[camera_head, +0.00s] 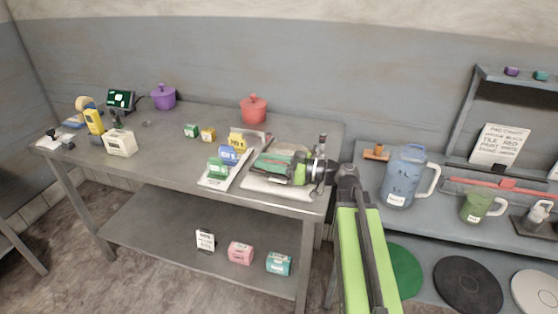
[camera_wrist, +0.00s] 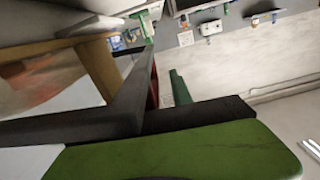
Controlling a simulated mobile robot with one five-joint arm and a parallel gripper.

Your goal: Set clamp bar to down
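A low device with a pale base (camera_head: 262,186) lies at the right end of the grey workbench. In the wrist view, a dark bar-like part (camera_wrist: 125,105) and a narrow red part (camera_wrist: 152,94) are close to the camera.
A white tray (camera_head: 213,182) with green, blue and yellow boxes lies left of the device. A red pot (camera_head: 253,109) stands behind it. On the right-hand counter stand a blue jug (camera_head: 402,180) and a green mug (camera_head: 477,208). The bench's front middle is clear.

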